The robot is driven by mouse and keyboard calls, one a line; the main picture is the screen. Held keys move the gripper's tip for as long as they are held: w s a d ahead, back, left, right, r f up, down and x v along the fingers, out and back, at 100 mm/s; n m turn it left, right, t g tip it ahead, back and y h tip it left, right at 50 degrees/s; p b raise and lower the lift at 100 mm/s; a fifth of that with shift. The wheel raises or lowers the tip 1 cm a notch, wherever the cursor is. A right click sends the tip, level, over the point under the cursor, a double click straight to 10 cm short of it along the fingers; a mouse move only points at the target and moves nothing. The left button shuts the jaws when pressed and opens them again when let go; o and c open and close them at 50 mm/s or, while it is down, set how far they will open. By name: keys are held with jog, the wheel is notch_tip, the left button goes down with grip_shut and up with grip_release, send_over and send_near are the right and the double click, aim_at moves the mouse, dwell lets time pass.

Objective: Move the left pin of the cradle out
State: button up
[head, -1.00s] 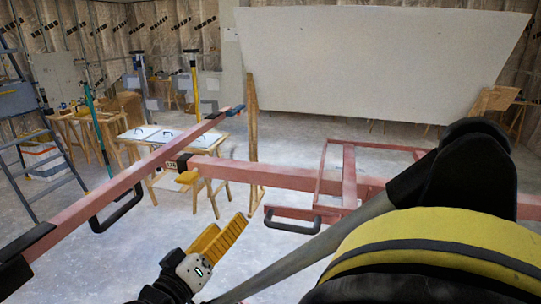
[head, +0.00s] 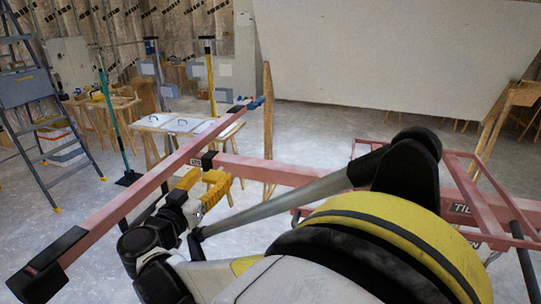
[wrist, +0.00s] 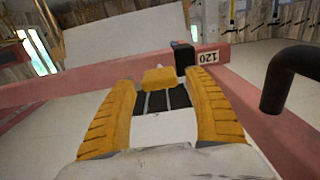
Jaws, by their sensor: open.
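The cradle's red left rail (head: 140,185) runs from lower left to the middle in the head view and crosses a red crossbar (head: 265,172). A black collar (head: 209,160) sits at the crossing; in the wrist view the collar (wrist: 184,56) is beside a "120" label. The left pin's yellow knob (wrist: 160,77) shows in front of the collar in the wrist view, between my open fingertips. I cannot tell whether either finger touches it. My gripper (head: 204,179) has yellow ribbed fingers, which hide the knob in the head view.
A black handle (wrist: 290,75) sticks out from the rail at right in the wrist view. A large pale panel (head: 390,60) stands behind. A stepladder (head: 35,100) and a table (head: 160,125) are at left.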

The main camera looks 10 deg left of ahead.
jog(key=shift+w, duration=0.55)
jog(key=shift+c, duration=0.2)
grip_shut()
jog(key=shift+s+a, duration=0.1)
jog(key=shift+s, duration=1.65)
jog(key=shift+o, duration=0.2)
grip_release()
